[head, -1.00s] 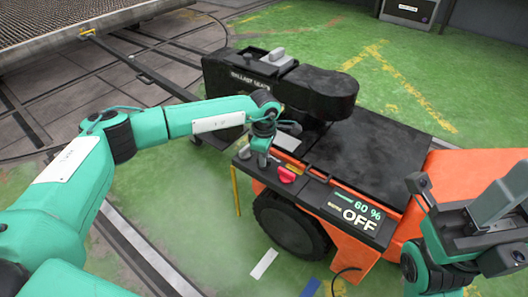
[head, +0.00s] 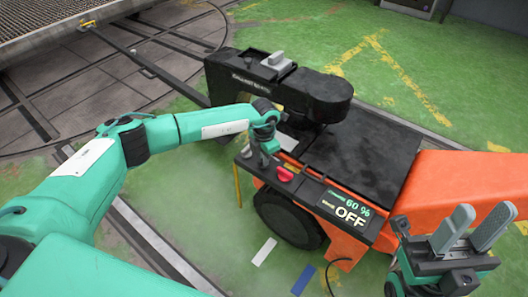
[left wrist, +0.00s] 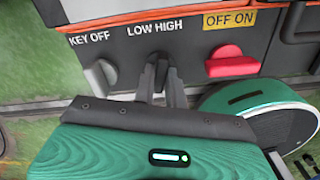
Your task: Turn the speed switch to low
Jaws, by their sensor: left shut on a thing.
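The speed switch (left wrist: 128,68) is a dark knob under the words LOW HIGH in the left wrist view. In the head view my left gripper (head: 265,160) is at the control panel of the orange and black machine (head: 365,165). My right gripper (head: 474,226) is open and empty at the lower right, apart from the panel.
Left of the speed switch is a grey key knob (left wrist: 100,78) under KEY OFF. To its right is a red switch (left wrist: 233,62) under OFF ON. A display (head: 347,208) reads 60 % and OFF. A black bar (head: 145,65) runs from the machine toward the turntable deck (head: 50,40).

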